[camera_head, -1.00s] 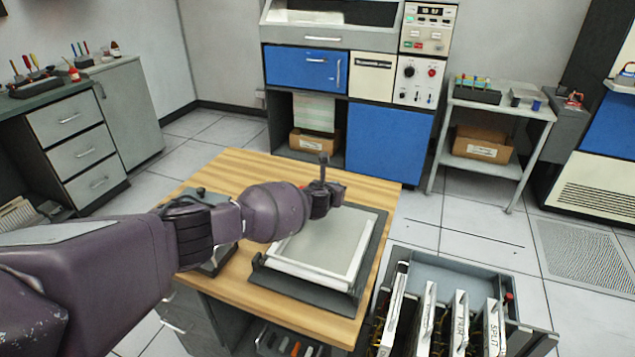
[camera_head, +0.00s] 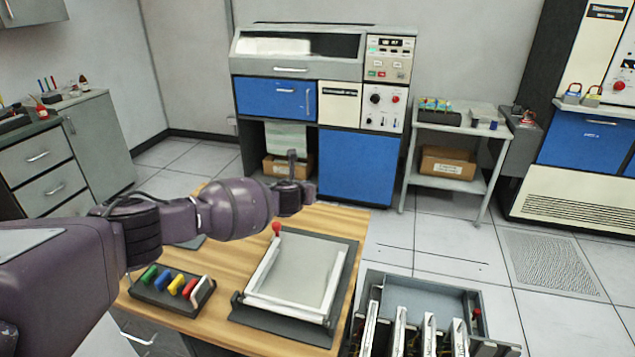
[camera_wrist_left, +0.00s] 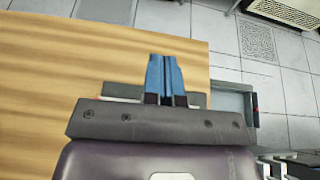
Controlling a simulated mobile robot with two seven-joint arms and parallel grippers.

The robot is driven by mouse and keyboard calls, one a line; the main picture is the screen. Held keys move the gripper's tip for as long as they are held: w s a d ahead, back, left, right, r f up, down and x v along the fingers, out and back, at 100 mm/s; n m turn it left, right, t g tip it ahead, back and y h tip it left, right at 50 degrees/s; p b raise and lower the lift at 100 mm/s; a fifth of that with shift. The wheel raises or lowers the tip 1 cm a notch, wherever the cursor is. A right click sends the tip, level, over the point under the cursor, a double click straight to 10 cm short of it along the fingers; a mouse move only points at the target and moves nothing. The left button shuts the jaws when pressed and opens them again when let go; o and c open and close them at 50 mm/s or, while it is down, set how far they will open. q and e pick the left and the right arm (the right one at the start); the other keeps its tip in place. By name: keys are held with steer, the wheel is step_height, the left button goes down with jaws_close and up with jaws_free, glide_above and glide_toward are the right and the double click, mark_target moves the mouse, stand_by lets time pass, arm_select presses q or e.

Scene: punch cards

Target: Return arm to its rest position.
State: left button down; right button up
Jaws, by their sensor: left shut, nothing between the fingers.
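My left arm comes in from the left in the head view, held over the wooden table (camera_head: 225,262). Its gripper (camera_head: 292,157) is raised above the table's far part, with the fingers pointing up in the picture. In the left wrist view the blue fingers of my left gripper (camera_wrist_left: 165,75) lie together with nothing between them. The gripper is apart from the things on the table. My right gripper is in neither view.
On the table are a framed grey tray (camera_head: 300,275) with a red knob (camera_head: 276,228) and a rack of coloured handles (camera_head: 170,290). A bin with upright panels (camera_head: 410,290) stands at right. A blue cabinet machine (camera_head: 360,165) and a shelf cart (camera_head: 455,135) stand behind. Floor is free between.

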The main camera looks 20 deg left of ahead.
arm_select(q)
steer(key=s+d+r+n+h, duration=0.3)
steer(key=d+r+n+h, duration=0.15)
steer(key=d+n, duration=0.6)
steer(key=s+d+f+n+h, duration=0.1)
steer(key=s+d+n, duration=0.3)
steer(key=s, duration=0.2)
steer(key=s+d+f+n+h, duration=0.1)
steer(key=s+d+n+h, duration=0.1)
steer(key=s+d+n, duration=0.3)
steer(key=s+a+f+n+y, duration=0.2)
steer(key=s+a+f+n, duration=0.3)
steer(key=s, duration=0.7)
steer(key=s+a+f+n+g+y, duration=0.1)
steer(key=s+a+f+n+y, duration=0.2)
steer(key=s+a+f+n, duration=0.2)
steer(key=s+a+f+n+y, duration=0.3)
steer(key=s+a+f+n, duration=0.2)
steer(key=s+a+f, duration=0.4)
steer(key=s+a, duration=0.4)
steer(key=s, duration=0.5)
steer(key=shift+s+a+f+n+g, duration=0.2)
steer(key=shift+s+f+n+g, duration=0.1)
steer(key=shift+s+n, duration=0.05)
